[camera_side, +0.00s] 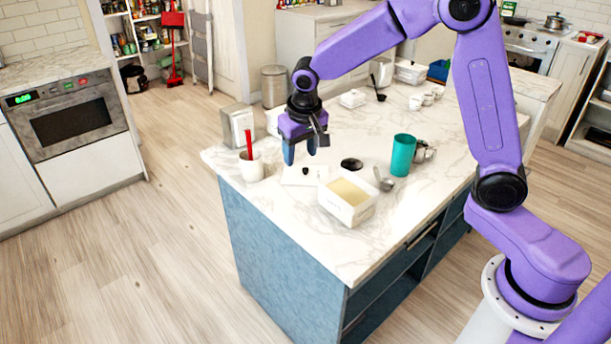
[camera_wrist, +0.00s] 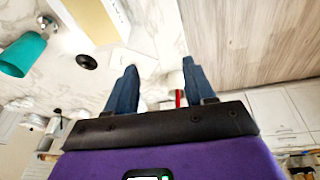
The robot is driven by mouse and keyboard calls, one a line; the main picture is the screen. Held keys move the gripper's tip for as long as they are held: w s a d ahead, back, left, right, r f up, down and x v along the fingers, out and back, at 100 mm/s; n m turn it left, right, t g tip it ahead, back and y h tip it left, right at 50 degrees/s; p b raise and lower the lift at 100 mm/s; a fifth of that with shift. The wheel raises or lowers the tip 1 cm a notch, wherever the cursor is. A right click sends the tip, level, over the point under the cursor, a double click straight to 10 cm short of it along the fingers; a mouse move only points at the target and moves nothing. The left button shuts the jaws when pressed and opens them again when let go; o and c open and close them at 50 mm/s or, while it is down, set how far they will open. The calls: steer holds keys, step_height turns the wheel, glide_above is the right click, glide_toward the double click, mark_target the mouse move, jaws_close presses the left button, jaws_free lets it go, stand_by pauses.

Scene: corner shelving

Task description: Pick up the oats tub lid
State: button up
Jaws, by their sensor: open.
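The oats tub appears to be the open white box (camera_side: 347,213) with pale tan contents on the island counter; it shows partly at the top of the wrist view (camera_wrist: 118,18). A flat white lid (camera_side: 291,179) with a small black knob lies on the counter just behind and left of it. A pale shape in the wrist view (camera_wrist: 142,45) looks like this lid, but glare blurs it. My gripper (camera_side: 300,151) points down above the lid, its blue fingers apart. In the wrist view my gripper (camera_wrist: 159,77) has nothing between its fingertips.
A white cup (camera_side: 251,169) with a red utensil stands left of the lid. A black disc (camera_side: 351,164), a metal spoon (camera_side: 384,181) and a teal tumbler (camera_side: 402,156) are to the right. A napkin dispenser (camera_side: 238,126) stands behind the cup. The front counter is clear.

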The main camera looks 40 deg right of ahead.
steer(key=w+d+f+m, duration=0.3)
steer(key=w+d+m, duration=0.15)
steer(key=w, duration=0.35)
steer(key=m+h, duration=0.2)
steer(key=m, duration=0.1)
glide_toward(305, 168)
steer(key=x, duration=0.3)
steer(key=shift+a+f, duration=0.1)
steer(key=shift+f, duration=0.25)
steer(key=shift+d+x, duration=0.2)
steer(key=shift+x, duration=2.4)
steer(key=shift+r, duration=0.1)
jaws_close()
